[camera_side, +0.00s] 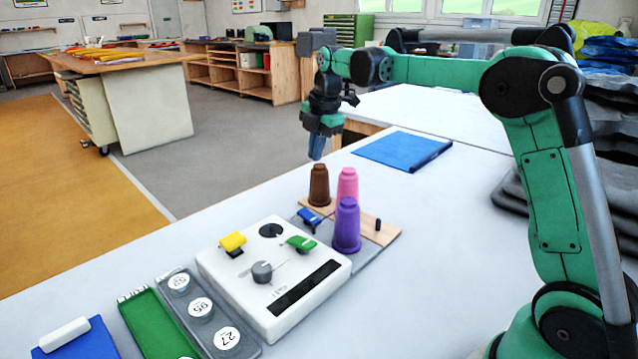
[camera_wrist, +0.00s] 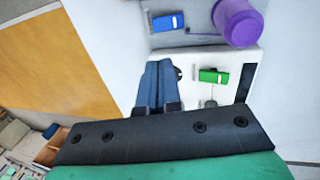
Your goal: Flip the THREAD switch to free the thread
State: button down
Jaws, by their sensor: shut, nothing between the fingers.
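No THREAD label can be read. A blue lever (camera_side: 310,217) sits by the wooden spool board (camera_side: 388,233); a blue lever also shows at the top of the wrist view (camera_wrist: 167,22). A white control box (camera_side: 223,282) bears a yellow lever (camera_side: 232,242) and a green lever (camera_side: 301,243); the green one shows in the wrist view (camera_wrist: 213,76). Brown (camera_side: 319,185), pink (camera_side: 347,184) and purple (camera_side: 346,226) spools stand upright, the purple one nearest the side camera. My gripper (camera_side: 316,157) is shut and empty, in the air above the spools, touching nothing.
A grey tray (camera_side: 246,350) with numbered round pieces, a green tray (camera_side: 150,318) and a blue pad (camera_side: 90,345) lie left of the box. A blue mat (camera_side: 400,150) lies beyond the spools. A dark peg (camera_side: 378,224) stands on the board.

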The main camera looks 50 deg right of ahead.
aim_at(309, 216)
jog(key=shift+f, duration=0.1)
jog(key=x, duration=1.4)
jog(key=shift+w+f, duration=0.15)
jog(key=shift+s, duration=0.85)
jog(key=shift+r, duration=0.2)
jog(key=v, duration=1.4)
